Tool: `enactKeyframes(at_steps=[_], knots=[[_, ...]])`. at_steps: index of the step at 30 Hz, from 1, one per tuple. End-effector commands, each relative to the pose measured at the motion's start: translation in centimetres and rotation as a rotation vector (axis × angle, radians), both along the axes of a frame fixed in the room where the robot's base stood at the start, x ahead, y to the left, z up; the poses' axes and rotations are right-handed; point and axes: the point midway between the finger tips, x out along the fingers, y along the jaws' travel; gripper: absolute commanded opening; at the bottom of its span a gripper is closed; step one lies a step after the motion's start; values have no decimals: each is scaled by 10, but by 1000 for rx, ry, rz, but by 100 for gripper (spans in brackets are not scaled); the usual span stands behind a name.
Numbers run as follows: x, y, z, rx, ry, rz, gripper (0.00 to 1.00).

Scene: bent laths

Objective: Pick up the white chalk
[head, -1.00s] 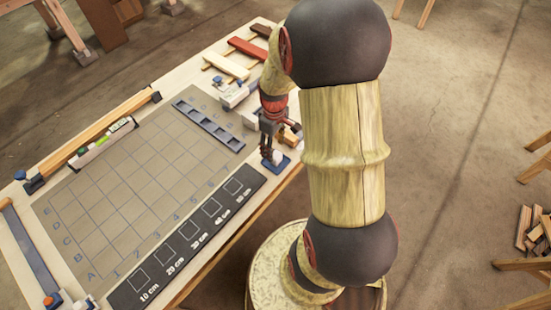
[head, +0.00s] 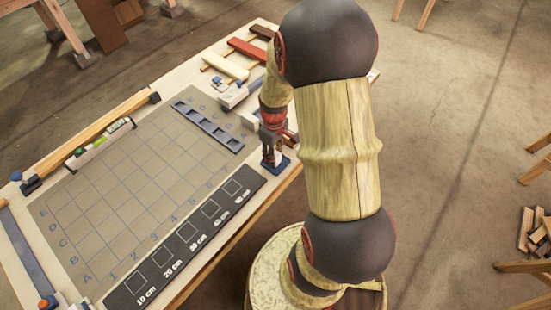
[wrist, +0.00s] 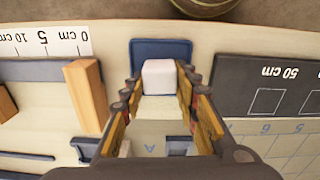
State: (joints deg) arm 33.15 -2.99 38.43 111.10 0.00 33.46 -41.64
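The white chalk (wrist: 158,76) is a small pale block in the wrist view. It sits on a dark blue square pad (wrist: 148,48) near the table's edge. My gripper (wrist: 158,88) is open, with one finger on each side of the chalk. A narrow gap seems to show between the fingertips and the chalk, though contact is hard to judge. In the head view my gripper (head: 271,157) is low over the blue pad (head: 279,167), and it mostly hides the chalk.
A wooden block (wrist: 87,95) stands left of my gripper in the wrist view. A dark board marked in centimetres (wrist: 262,88) lies to the right. A gridded mat (head: 135,185) and a slotted grey rack (head: 208,125) lie on the table in the head view.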

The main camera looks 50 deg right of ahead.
Motion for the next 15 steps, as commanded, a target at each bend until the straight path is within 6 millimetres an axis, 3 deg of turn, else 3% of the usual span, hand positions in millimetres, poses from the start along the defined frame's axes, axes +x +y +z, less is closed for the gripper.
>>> enactKeyframes(at_steps=[15], knots=[[0, 0, 0, 0, 0, 0, 3]])
